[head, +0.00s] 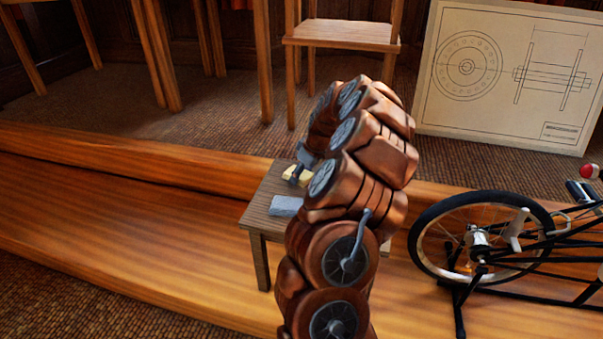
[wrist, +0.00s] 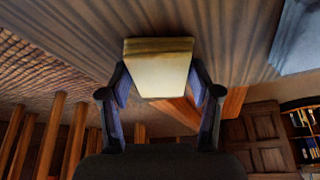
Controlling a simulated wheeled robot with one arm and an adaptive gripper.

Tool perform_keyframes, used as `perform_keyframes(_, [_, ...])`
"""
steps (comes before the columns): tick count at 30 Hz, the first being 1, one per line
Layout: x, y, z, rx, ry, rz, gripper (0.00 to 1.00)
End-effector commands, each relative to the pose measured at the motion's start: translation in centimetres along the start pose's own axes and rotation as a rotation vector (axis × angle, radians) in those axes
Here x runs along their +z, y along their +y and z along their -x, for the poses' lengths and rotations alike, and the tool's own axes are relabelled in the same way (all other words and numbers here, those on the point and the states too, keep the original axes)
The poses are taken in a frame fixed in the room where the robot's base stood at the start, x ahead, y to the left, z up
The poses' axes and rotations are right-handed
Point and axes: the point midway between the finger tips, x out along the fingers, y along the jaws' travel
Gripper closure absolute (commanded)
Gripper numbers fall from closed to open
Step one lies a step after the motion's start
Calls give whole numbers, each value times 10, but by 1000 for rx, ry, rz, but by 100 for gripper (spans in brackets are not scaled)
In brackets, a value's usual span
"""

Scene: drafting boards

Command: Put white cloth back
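A pale cream, folded-looking block, which I take to be the white cloth (wrist: 163,75), sits between the fingertips of my gripper (wrist: 160,78) in the wrist view. The fingers meet its two sides, and my gripper looks shut on it. In the head view the cloth (head: 290,171) shows as a small pale yellow patch beside my gripper (head: 298,174), over the back of a small wooden table (head: 262,216). My arm hides part of the table and gripper. I cannot tell whether the cloth touches the tabletop.
A blue-grey folded piece (head: 286,206) lies on the table's front part; it also shows in the wrist view (wrist: 299,40). A bicycle wheel (head: 480,240) on a stand is to the right. A drawing board (head: 505,75) and a wooden chair (head: 343,33) stand behind.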

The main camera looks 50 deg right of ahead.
Motion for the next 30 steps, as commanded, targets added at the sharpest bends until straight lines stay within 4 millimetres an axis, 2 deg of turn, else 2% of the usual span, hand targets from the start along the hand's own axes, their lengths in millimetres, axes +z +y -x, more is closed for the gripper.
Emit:
perform_keyframes(1, [0,0,0,0,0,0,30])
perform_keyframes(6, [0,0,0,0,0,0,14])
perform_keyframes(20, [-2,0,6,0,0,0,14])
perform_keyframes(26, [-2,1,29,2,1,0,14])
perform_keyframes(30, [-3,1,55,4,4,0,14])
